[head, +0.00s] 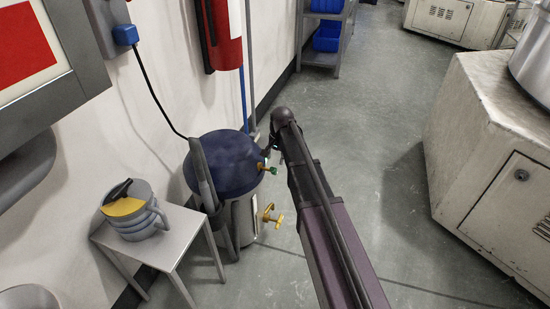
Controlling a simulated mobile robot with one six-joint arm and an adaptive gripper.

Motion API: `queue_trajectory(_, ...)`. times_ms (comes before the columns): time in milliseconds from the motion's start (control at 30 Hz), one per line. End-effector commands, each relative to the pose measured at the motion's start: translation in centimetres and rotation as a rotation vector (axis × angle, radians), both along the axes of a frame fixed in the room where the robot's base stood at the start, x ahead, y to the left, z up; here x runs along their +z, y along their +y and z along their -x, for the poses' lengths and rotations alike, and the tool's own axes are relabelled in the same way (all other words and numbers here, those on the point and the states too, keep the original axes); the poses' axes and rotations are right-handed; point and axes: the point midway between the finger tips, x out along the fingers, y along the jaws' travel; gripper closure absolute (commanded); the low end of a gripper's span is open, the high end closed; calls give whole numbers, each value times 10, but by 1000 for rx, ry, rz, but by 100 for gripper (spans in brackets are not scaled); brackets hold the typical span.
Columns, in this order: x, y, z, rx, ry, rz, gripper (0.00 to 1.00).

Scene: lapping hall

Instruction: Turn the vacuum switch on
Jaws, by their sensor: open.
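The vacuum unit is a steel drum (243,222) with a dark blue domed lid (225,160), standing on the floor by the left wall. A small brass fitting with a green end (270,170) and a brass tap (272,215) stick out on its right side. I cannot make out a switch for certain. My arm reaches in from the bottom, right of the drum. My gripper (268,147) is small and dark at the arm's far end, beside the lid's right edge, mostly hidden. It appears empty; contact with the lid cannot be told.
A grey table (175,238) with a striped jug (134,212) stands left of the drum. A grey upright tool (203,177) stands before it. A black cable runs to a blue wall plug (125,35).

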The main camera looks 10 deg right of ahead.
Motion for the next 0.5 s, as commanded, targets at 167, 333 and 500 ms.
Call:
queue_trajectory(167, 19, -2, 1, 0, 0, 0, 39)
queue_trajectory(333, 33, -3, 2, 0, 0, 0, 39)
queue_trajectory(500, 46, -5, 3, 0, 0, 0, 39)
